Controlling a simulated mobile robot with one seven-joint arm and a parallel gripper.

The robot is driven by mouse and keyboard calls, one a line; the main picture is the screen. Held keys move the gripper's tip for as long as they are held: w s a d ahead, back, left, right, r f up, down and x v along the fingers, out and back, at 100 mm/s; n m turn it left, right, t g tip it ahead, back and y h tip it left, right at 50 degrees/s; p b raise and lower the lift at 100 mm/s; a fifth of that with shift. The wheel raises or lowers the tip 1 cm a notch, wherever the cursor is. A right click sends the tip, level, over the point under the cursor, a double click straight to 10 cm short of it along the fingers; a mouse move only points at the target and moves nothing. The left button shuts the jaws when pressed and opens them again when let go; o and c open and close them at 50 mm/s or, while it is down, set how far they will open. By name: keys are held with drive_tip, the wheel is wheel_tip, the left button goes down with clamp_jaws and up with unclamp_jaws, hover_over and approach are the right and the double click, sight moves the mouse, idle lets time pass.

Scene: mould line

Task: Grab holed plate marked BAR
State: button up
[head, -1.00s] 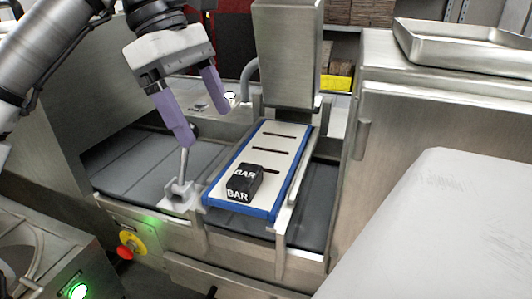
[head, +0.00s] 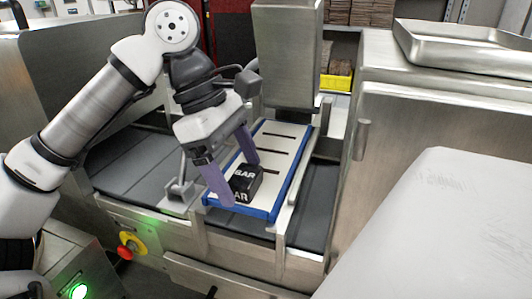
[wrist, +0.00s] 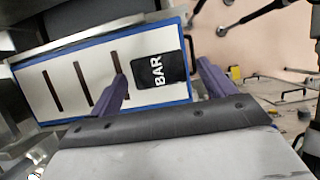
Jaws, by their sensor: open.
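A black block marked BAR in white (head: 246,180) lies on the front end of a white slotted plate with a blue rim (head: 280,135). BAR shows on its top and front side; I see no holes in the block itself. My gripper (head: 241,182) is open with purple fingers, one on each side of the block in the head view, and the near finger hides part of it. In the wrist view the block (wrist: 160,85) lies between the fingertips (wrist: 163,72), with a gap on both sides. I cannot tell how far above it the tips are.
A steel upright housing (head: 287,55) stands over the plate's far end. A steel bracket (head: 180,185) stands left of the plate. A dark belt (head: 130,165) runs to the left. A steel cabinet (head: 400,125) with a tray (head: 470,48) stands at right.

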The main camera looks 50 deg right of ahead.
drive_tip(key=c, duration=1.3)
drive_tip(key=shift+r, duration=0.2)
